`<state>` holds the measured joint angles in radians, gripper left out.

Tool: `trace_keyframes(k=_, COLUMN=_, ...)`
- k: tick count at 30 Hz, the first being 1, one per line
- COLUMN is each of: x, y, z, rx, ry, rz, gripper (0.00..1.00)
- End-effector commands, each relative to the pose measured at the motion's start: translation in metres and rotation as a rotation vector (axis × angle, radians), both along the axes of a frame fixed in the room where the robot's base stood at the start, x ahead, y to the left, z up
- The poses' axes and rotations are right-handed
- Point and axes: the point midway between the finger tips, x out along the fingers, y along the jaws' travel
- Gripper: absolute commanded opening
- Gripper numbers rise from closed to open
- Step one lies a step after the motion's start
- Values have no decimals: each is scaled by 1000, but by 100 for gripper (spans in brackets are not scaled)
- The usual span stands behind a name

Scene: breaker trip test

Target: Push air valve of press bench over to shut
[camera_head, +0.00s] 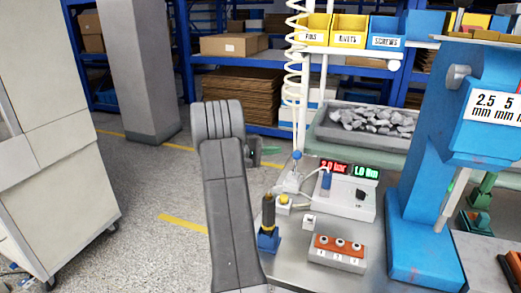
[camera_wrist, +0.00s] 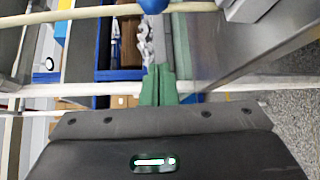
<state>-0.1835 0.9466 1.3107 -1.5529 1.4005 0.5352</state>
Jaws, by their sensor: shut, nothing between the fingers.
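What looks like the air valve is a small blue ball knob (camera_head: 296,155) on a pale upright fitting at the bench's back left edge, below the coiled air hose. The knob shows large and cut off at the top middle of the wrist view (camera_wrist: 153,5). My gripper (camera_head: 272,150) is just left of the knob in the head view, partly hidden behind my own dark arm. Its green fingers are together and empty in the wrist view (camera_wrist: 158,70), pointing toward the knob. A gap seems to remain between fingertips and knob. Any lever below the knob is hard to make out.
A box with red and green displays (camera_head: 346,190) stands right of the valve. A dark-handled tool in a blue holder (camera_head: 268,238), a button block (camera_head: 337,254) and the blue press (camera_head: 425,200) occupy the bench. A tray of grey pieces (camera_head: 365,125) lies behind. Open floor lies left.

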Motion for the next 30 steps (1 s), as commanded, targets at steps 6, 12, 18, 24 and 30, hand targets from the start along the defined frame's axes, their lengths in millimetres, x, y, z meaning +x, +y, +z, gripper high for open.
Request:
trace_keyframes(k=6, x=-14, y=-25, z=2, rx=0, ry=0, rz=-1, gripper=0)
trace_keyframes(k=12, x=-27, y=-33, z=3, rx=-1, ry=0, rz=0, gripper=0)
trace_keyframes(k=18, x=-30, y=-35, z=3, rx=-1, ry=0, rz=0, gripper=0)
trace_keyframes(k=24, x=-30, y=-34, z=3, rx=-1, ry=0, rz=0, gripper=0)
trace_keyframes(k=30, x=-30, y=-34, z=1, rx=-5, ry=-12, rz=0, gripper=0)
